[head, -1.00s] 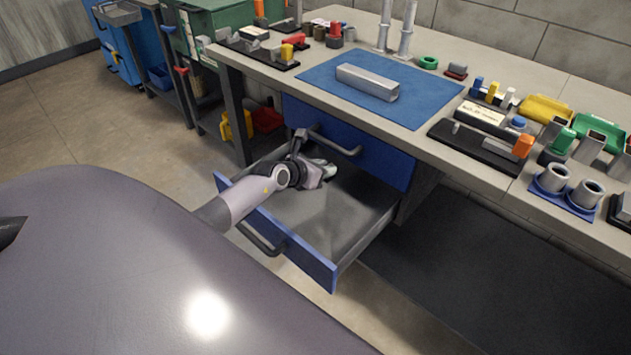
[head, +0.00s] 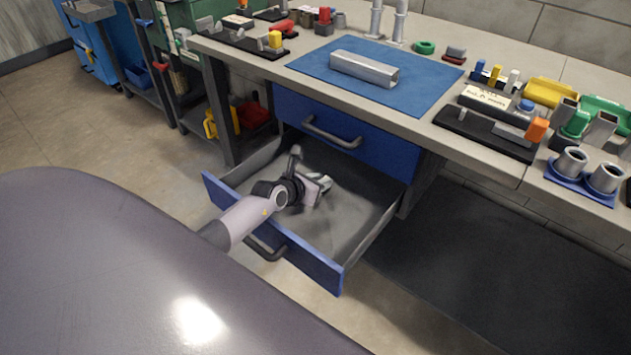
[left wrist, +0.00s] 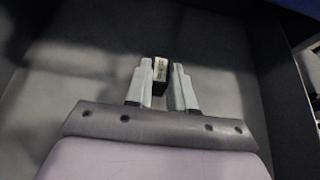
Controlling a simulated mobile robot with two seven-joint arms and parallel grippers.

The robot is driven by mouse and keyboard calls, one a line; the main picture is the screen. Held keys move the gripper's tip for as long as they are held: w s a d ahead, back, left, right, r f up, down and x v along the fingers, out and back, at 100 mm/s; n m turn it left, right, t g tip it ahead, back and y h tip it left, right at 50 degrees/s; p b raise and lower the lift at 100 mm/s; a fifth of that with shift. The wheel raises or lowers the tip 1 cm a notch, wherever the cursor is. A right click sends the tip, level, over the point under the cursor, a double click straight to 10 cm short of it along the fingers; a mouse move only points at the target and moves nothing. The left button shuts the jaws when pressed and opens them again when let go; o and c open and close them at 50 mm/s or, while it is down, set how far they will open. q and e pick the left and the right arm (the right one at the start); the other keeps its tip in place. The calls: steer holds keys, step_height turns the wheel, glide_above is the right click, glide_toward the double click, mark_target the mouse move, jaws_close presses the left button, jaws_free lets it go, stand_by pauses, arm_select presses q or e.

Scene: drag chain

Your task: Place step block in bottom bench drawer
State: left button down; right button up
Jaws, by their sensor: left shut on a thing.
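The bottom bench drawer (head: 345,222) is pulled open under the bench, with a blue front and a grey inside. My left gripper (head: 322,184) is inside the drawer space, reaching over the drawer front. In the head view the block is hidden by the gripper. My right gripper is not in view.
A closed blue upper drawer (head: 350,140) with a handle is right above the open one. The bench top holds a blue mat (head: 410,97) with a grey metal channel (head: 364,69), plus several fixtures. The drawer around my gripper looks empty.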

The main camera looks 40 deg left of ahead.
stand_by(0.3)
arm_select(q)
steer(key=shift+f, duration=0.15)
steer(key=c, duration=1)
jaws_free()
